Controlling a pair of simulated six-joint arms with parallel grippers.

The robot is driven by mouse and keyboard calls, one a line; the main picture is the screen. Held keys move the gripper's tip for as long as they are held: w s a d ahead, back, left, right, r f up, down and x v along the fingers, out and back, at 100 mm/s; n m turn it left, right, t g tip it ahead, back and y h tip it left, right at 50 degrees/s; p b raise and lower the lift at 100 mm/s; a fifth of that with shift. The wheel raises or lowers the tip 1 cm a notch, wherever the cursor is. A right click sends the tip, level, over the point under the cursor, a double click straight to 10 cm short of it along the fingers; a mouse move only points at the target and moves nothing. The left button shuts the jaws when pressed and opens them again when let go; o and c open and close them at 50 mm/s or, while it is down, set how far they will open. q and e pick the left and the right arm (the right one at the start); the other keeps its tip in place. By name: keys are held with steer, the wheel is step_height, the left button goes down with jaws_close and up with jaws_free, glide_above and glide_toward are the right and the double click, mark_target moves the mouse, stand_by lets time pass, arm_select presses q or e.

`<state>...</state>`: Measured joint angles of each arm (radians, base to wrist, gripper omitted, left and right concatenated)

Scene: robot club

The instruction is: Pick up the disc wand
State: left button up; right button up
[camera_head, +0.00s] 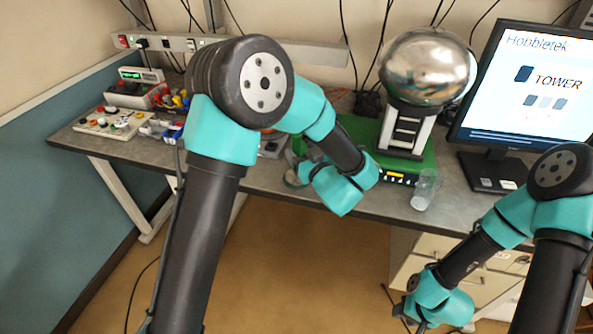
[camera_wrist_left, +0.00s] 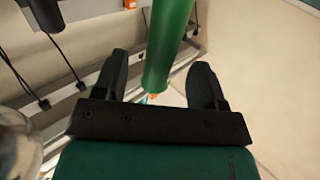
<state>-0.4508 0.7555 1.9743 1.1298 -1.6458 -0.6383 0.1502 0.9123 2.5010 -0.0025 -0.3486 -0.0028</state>
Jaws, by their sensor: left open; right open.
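Gaps show at both sides of the rod. The rod may be the wand's handle; no disc can be made out, and the wand is not clear in the head view. My right gripper (camera_head: 404,308) is low at the bottom right, in front of the drawers, away from the desktop.
A shiny metal ball (camera_head: 428,67) stands on a column on a green base (camera_head: 421,165). Electronics (camera_head: 112,121) fill the left end of the desk (camera_head: 262,182).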

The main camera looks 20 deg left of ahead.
arm_select(q)
steer(key=x, duration=0.5)
stand_by(0.4)
jaws_close()
stand_by(0.4)
